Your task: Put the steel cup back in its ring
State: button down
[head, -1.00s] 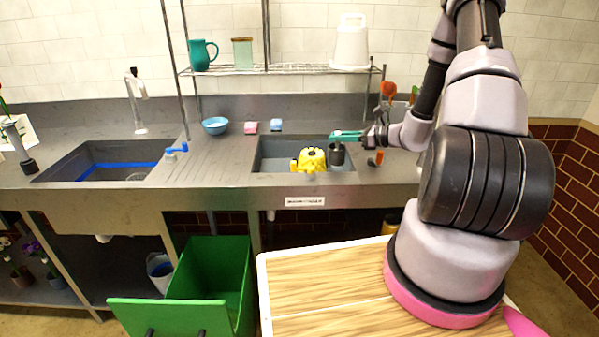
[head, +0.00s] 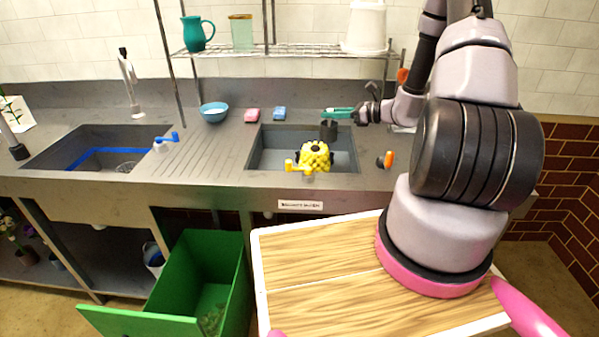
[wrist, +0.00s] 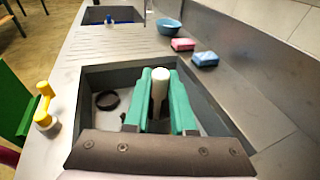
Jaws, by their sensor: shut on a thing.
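My gripper (head: 334,113), with teal fingers, is over the back part of the right-hand basin (head: 268,148). It is shut on the steel cup (head: 329,130), which looks like a dark cylinder below the fingertips in the head view. In the wrist view my gripper (wrist: 158,95) has a pale, round-topped upright shape between its fingers; I cannot tell which part of the cup it is. A dark ring (wrist: 107,100) shows low in the basin, apart from the fingers; I cannot tell whether it is the cup's ring.
A yellow bumpy object (head: 316,154) sits in the basin beside a yellow tap (head: 293,166). An orange-and-black item (head: 388,159) is right of the basin. A blue bowl (head: 214,112), pink sponge (head: 252,115) and blue sponge (head: 279,114) stand behind. The ribbed drainboard (head: 200,145) is clear.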

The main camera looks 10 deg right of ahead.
jog(key=shift+a, duration=0.1)
jog(key=s+a+r+n+g+y, duration=0.1)
jog(key=s+a+n+g, duration=0.15)
jog(key=a, duration=0.85)
jog(key=s+a+r+n+g+y, duration=0.1)
jog(key=a+g, duration=0.2)
jog(key=a, duration=0.8)
jog(key=shift+t, duration=0.25)
jog(key=shift+w+a+f, duration=0.1)
jog(key=shift+f, duration=3.4)
jog(key=shift+w+a+f, duration=0.1)
jog(key=shift+f, duration=3.35)
jog(key=shift+f, duration=0.2)
jog(key=shift+f, duration=0.4)
jog(key=shift+f, duration=0.35)
jog(key=shift+f, duration=0.35)
